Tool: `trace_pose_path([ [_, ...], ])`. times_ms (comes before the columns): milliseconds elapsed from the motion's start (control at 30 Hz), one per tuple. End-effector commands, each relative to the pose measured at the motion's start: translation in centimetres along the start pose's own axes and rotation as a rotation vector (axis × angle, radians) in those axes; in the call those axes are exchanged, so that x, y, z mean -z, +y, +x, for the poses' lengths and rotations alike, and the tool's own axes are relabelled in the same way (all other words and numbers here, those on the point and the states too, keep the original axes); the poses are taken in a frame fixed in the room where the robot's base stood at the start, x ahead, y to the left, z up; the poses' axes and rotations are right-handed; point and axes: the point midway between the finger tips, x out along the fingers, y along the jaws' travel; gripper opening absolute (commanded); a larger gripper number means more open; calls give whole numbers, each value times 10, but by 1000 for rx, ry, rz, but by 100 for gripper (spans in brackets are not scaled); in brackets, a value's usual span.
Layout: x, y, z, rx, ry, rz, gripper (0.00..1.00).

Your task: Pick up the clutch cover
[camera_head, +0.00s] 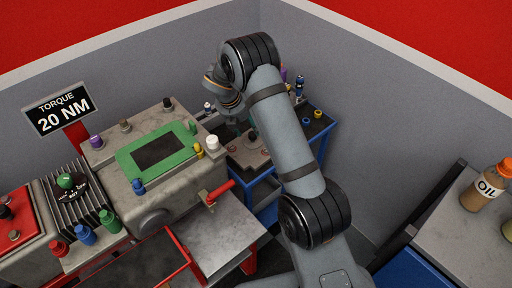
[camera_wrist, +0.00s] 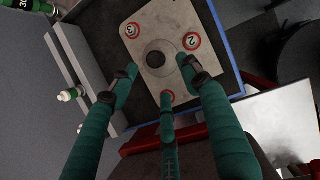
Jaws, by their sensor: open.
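A pale grey plate (camera_wrist: 172,24) with a dark round knob (camera_wrist: 156,54) and red-ringed number marks looks like the clutch cover. It lies on a dark tray top in the wrist view. In the head view the plate (camera_head: 243,157) shows on the blue-framed cart, partly hidden by my arm. My gripper (camera_wrist: 160,74) has green fingers, spread apart and empty. In the wrist view the fingertips appear around the knob's near side, with a gap to it. In the head view my gripper (camera_head: 240,122) hangs above the plate; whether it touches is unclear.
A blue-framed cart (camera_head: 316,128) stands in the corner with small bottles at its back. A grey machine (camera_head: 152,185) with a green panel stands to its left, with a red handle (camera_head: 220,190) close by. An oil bottle (camera_head: 486,186) stands on the right bench.

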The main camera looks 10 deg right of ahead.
Motion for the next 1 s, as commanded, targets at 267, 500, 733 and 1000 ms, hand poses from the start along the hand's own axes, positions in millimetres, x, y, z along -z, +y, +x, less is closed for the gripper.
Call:
trace_pose_path([
  [267, -1, 1, 28, 0, 1, 5, 47],
  [500, -2, 6, 60, 3, 3, 6, 47],
  [733, -3, 7, 77, -1, 1, 7, 47],
  [1000, -2, 6, 77, -1, 1, 7, 42],
])
